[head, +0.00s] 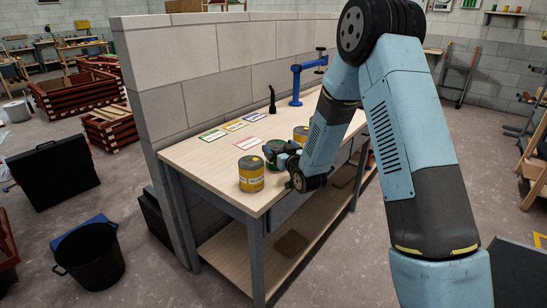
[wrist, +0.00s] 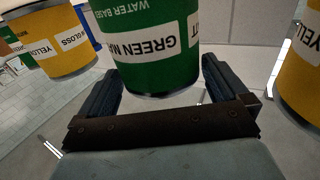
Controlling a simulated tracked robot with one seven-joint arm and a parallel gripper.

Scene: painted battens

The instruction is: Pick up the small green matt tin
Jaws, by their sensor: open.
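The green tin (wrist: 150,45) fills the upper middle of the wrist view. My gripper (wrist: 160,88) is open, with one dark finger on each side of the tin's near end. I cannot tell whether either finger touches it. In the head view my gripper (head: 282,163) is low over the workbench, beside a yellow tin, and the green tin is mostly hidden there.
A yellow tin (head: 251,175) stands near the workbench's (head: 195,154) front corner; another (head: 300,134) is partly behind my arm. The wrist view shows a yellow gloss tin (wrist: 55,42) left and a yellow tin (wrist: 300,75) right. Coloured cards (head: 235,125) and a blue stand (head: 297,82) are behind.

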